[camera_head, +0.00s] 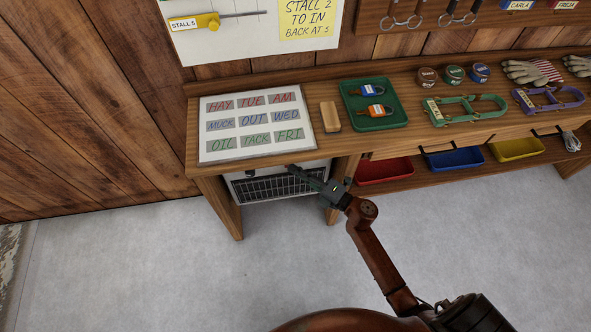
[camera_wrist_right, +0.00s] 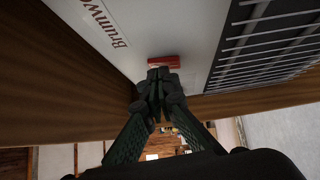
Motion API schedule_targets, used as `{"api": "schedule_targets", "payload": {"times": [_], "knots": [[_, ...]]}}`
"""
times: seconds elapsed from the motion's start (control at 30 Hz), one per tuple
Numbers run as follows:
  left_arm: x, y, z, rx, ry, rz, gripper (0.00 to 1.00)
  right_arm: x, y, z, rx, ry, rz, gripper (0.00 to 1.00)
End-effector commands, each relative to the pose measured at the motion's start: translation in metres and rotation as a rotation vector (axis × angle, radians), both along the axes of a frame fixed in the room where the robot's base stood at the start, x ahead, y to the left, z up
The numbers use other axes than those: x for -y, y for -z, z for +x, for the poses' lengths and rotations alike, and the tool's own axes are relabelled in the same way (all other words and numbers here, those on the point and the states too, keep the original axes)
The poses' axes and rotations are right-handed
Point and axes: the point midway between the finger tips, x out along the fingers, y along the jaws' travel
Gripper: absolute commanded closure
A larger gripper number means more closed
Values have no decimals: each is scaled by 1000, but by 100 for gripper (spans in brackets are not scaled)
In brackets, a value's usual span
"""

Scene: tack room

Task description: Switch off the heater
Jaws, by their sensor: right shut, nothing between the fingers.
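The heater (camera_head: 270,185) is a white box with a black grille, under the left end of the wooden bench. In the right wrist view its white face (camera_wrist_right: 180,30) shows dark red lettering, the grille and a small red switch (camera_wrist_right: 165,61). My right gripper (camera_head: 293,169) reaches in at the heater's upper front and is shut and empty. In the wrist view its closed fingertips (camera_wrist_right: 158,75) are right at the red switch and cover part of it. I cannot tell whether they touch it or which way the switch is set. My left gripper is out of view.
The bench top (camera_head: 328,151) overhangs the heater, and a bench leg (camera_head: 334,214) stands just right of it. Coloured bins (camera_head: 385,171) are right. The grey floor is clear.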

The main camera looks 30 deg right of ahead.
Motion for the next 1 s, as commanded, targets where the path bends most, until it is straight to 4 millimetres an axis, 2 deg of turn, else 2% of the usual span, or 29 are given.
{"api": "schedule_targets", "payload": {"times": [0.23,0.37,0.5,0.7,1.0], "knots": [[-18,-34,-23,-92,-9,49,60,-20,-13,-22,8,-13,1,100],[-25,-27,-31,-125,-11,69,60,-4,-15,-47,6,-10,0,100],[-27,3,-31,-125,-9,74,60,10,-16,-69,7,-6,0,100],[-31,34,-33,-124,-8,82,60,24,-18,-96,5,-5,0,100],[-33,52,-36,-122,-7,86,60,30,-18,-110,6,-8,0,100]]}}
